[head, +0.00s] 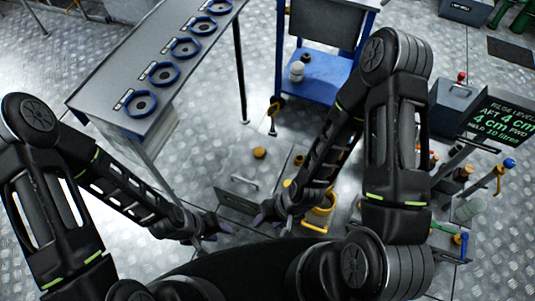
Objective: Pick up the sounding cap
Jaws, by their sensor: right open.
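A small round yellow-brown cap (259,152) sits on the floor plates in the middle of the head view; it may be the sounding cap, but I cannot tell for sure. My right gripper (265,213) is open and empty, to the right of the left gripper and also apart from the cap.
A grey bench with blue rings (150,75) is at left, a blue cart (325,75) behind. Pipes and valves (466,172) crowd the right.

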